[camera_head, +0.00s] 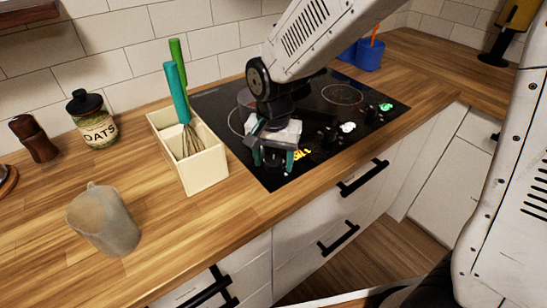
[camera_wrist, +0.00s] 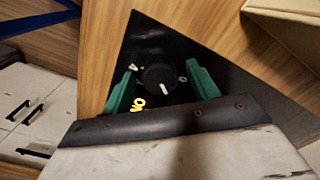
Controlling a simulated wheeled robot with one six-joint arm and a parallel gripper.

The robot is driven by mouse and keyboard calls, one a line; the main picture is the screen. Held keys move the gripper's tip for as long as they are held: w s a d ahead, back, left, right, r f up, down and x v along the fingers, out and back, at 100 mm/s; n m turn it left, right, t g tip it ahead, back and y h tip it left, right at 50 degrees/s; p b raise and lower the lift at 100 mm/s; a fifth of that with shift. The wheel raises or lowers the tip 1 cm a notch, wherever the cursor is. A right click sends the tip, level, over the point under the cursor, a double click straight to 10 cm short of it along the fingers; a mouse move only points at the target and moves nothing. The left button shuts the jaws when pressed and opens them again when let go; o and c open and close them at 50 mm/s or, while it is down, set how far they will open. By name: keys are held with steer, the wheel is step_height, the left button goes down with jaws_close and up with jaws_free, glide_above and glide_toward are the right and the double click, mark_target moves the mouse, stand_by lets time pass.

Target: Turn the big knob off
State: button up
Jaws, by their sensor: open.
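The black cooktop (camera_head: 235,115) is set in the wooden counter, with control knobs along its front edge. In the wrist view a round black knob (camera_wrist: 158,77) with a white pointer line sits between the two teal fingers of my gripper (camera_wrist: 160,72). The fingers are apart, with a gap on each side of the knob. In the head view my gripper (camera_head: 273,160) points down over the near-left corner of the cooktop and hides that knob. A yellow glowing mark (camera_wrist: 138,104) shows beside the knob; I cannot tell its exact setting.
A cream utensil box (camera_head: 205,167) with a whisk stands just left of the cooktop. A grey mug (camera_head: 103,220) and an oats jar (camera_head: 93,120) are further left. A blue cup (camera_head: 370,55) stands behind. White and green marks glow by other knobs.

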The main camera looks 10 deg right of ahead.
steer(key=c, duration=1)
steer(key=n, duration=0.3)
steer(key=shift+n, duration=2.3)
steer(key=o, duration=1)
